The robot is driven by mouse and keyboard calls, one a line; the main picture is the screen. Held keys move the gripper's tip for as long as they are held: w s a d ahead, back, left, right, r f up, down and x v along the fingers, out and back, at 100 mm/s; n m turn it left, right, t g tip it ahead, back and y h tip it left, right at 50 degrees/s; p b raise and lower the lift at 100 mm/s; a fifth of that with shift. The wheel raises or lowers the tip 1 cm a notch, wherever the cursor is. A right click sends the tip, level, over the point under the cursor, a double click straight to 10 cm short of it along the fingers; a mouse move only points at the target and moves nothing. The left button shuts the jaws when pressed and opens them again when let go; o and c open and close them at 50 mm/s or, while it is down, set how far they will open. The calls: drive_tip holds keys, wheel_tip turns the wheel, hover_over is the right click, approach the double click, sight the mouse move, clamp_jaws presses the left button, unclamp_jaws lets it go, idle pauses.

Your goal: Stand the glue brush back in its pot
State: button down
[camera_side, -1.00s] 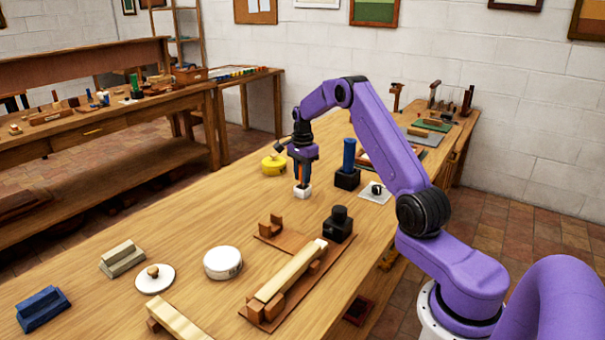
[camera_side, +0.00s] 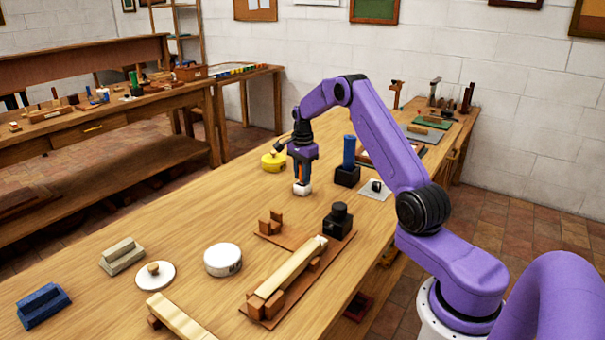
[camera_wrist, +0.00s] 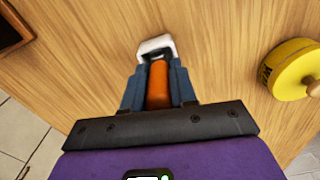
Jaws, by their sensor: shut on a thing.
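My gripper (camera_side: 302,182) points straight down over the middle of the table. Its fingers are shut on the orange handle of the glue brush (camera_wrist: 158,85), which is upright in the side view.
A yellow round tin (camera_side: 274,162) stands left of my gripper. A black block with a blue cylinder (camera_side: 348,158) stands to the right. A white round tin (camera_side: 223,260) and a brown board with wooden pieces (camera_side: 268,311) lie nearer the camera.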

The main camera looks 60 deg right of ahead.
drive_tip(key=c, duration=0.8)
unclamp_jaws()
